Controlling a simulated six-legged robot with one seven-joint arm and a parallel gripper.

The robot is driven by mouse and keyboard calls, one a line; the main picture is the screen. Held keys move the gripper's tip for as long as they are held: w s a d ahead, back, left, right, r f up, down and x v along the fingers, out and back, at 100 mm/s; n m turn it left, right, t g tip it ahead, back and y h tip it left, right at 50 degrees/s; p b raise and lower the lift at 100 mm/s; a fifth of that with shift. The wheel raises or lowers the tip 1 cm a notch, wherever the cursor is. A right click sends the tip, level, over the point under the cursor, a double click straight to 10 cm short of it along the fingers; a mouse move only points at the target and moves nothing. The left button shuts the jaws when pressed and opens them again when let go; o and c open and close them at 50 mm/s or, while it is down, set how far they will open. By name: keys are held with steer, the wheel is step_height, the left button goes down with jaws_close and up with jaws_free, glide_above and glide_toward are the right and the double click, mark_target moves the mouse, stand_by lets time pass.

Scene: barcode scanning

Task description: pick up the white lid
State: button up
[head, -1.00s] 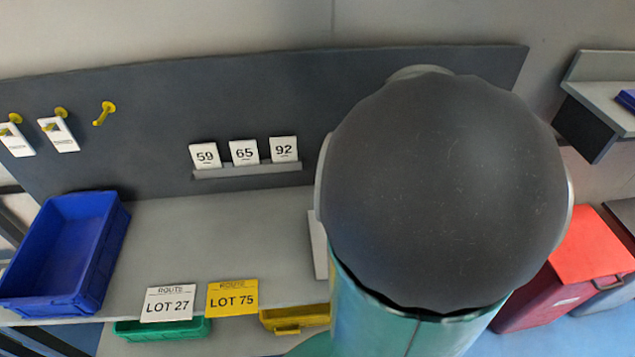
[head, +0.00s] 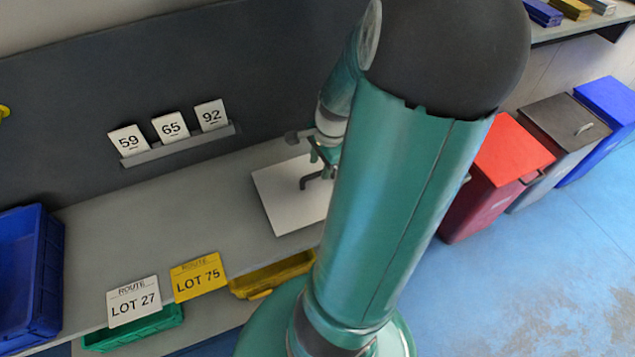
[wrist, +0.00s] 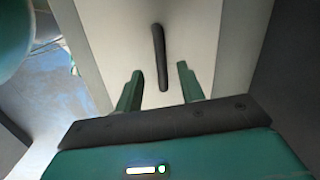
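The white lid (head: 275,200) lies flat on the grey bench, partly hidden behind my arm in the head view. In the wrist view the white lid (wrist: 195,28) fills the upper middle, with a dark bar handle (wrist: 157,45) running along its centre. My gripper (wrist: 159,75) is open, its two green fingers apart on either side of the near end of the handle. I cannot tell how far the fingertips are above the lid. In the head view my gripper (head: 318,168) shows over the lid, partly covered by my arm.
A blue bin (head: 28,275) stands at the bench's left. Number cards (head: 171,127) stand on a ledge on the dark back panel. A yellow bin (head: 270,275) and a green bin (head: 135,328) sit under the front edge. A red lidded bin (head: 495,175) stands right.

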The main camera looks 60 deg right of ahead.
mark_target(319, 172)
steer(key=shift+w+d+f, duration=0.1)
steer(key=shift+w+f, duration=0.15)
steer(key=shift+f, duration=1.05)
steer(key=shift+w+f, duration=0.2)
steer(key=shift+f, duration=1.1)
jaws_close()
